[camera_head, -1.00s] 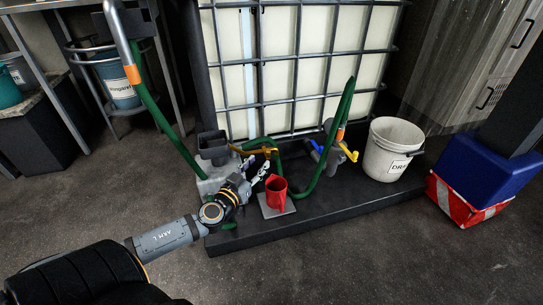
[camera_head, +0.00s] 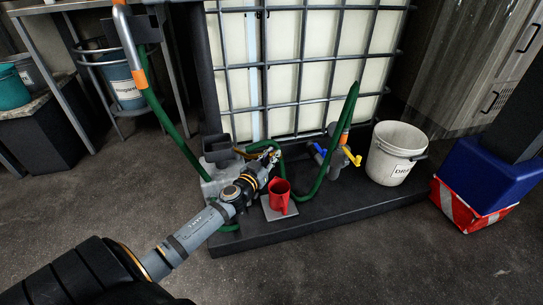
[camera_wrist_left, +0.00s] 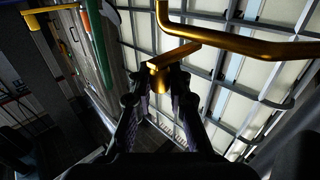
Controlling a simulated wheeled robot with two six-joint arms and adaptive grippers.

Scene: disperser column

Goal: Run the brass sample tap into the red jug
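The red jug (camera_head: 279,190) stands upright on a small grey plate (camera_head: 267,213) on the dark platform, in front of the caged tank. The brass sample tap (camera_head: 240,152) is behind and left of it in the head view, partly covered by my gripper. In the left wrist view, a brass pipe (camera_wrist_left: 240,42) crosses the top and a brass lever (camera_wrist_left: 178,55) lies at my fingertips. My left gripper (camera_head: 271,156), also in the left wrist view (camera_wrist_left: 168,82), looks open, its fingers on either side of the lever's near end. Contact is unclear. My right gripper is out of view.
A green hose (camera_head: 323,170) loops close behind the jug. A valve with a yellow handle (camera_head: 352,156) and a white bucket (camera_head: 393,160) stand to the right. A grey block (camera_head: 216,178) is beside my left wrist. The platform's front edge (camera_head: 330,222) is clear.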

